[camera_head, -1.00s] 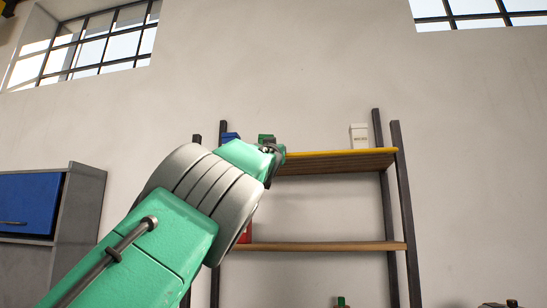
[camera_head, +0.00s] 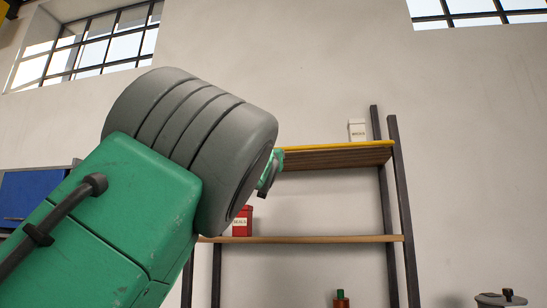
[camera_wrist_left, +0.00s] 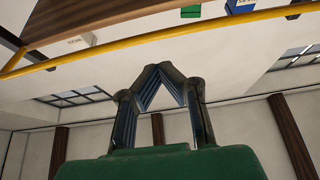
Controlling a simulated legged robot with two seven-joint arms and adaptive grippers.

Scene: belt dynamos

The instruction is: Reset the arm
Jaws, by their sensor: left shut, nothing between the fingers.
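My left arm comes in from the left in the head view. Its large grey joint hides most of the gripper. Only a small part of the left gripper (camera_head: 268,178) shows past the joint, just below the left end of the top shelf's yellow edge. In the left wrist view the left gripper (camera_wrist_left: 162,72) is shut, its dark fingers meeting with nothing between them. The yellow shelf edge passes above the fingertips there, apart from them in the picture. My right gripper is in neither view.
The shelf rack (camera_head: 340,240) stands ahead. A white box (camera_head: 357,130) is on its top shelf and a red box (camera_head: 242,221) on the shelf below. In the wrist view a green box (camera_wrist_left: 191,11) and a blue box (camera_wrist_left: 241,6) show. A blue cabinet (camera_head: 33,195) is at left.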

